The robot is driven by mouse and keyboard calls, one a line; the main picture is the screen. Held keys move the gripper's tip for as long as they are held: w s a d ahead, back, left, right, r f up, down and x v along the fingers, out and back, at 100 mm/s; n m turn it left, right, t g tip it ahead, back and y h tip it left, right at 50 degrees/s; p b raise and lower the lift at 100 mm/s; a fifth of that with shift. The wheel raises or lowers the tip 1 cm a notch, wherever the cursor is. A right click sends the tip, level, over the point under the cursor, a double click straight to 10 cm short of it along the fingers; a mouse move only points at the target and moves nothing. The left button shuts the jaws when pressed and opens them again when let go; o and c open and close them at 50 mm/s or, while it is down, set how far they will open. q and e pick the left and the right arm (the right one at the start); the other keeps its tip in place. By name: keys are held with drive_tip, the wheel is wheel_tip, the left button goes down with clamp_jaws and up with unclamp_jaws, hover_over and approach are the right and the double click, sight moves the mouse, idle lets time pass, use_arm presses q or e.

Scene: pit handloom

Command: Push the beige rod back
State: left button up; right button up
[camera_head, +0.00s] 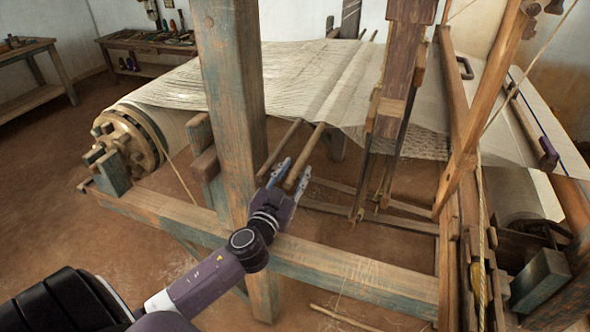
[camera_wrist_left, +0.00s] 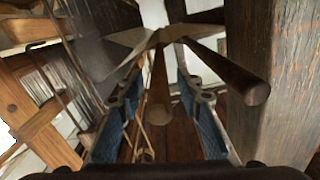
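The beige rod (camera_head: 309,150) sticks out toward me from under the stretched cloth of the loom. Its near end lies between the fingers of my left gripper (camera_head: 294,171). In the left wrist view the beige rod (camera_wrist_left: 157,90) shows its rounded end between the two blue-padded fingers of the left gripper (camera_wrist_left: 157,82), with gaps on both sides. The fingers are apart and not closed on it. A darker brown rod (camera_head: 280,148) runs beside it on the left; in the wrist view this rod (camera_wrist_left: 225,70) is outside the fingers. My right gripper is not in view.
A thick wooden post (camera_head: 232,110) stands close left of my gripper. A long wooden beam (camera_head: 330,262) crosses below my forearm. The white cloth (camera_head: 300,75) stretches above the rods. Hanging wooden parts (camera_head: 398,75) are to the right.

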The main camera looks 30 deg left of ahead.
use_arm(q)
clamp_jaws()
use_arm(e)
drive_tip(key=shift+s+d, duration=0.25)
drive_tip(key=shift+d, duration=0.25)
use_arm(q)
drive_tip(key=shift+s+a+f, duration=0.1)
drive_tip(key=shift+a+f, duration=0.05)
drive_tip(key=shift+a, duration=0.2)
drive_tip(key=shift+s+a+b, duration=0.25)
drive_tip(key=shift+a+b, duration=0.1)
drive_tip(key=shift+a, duration=0.7)
unclamp_jaws()
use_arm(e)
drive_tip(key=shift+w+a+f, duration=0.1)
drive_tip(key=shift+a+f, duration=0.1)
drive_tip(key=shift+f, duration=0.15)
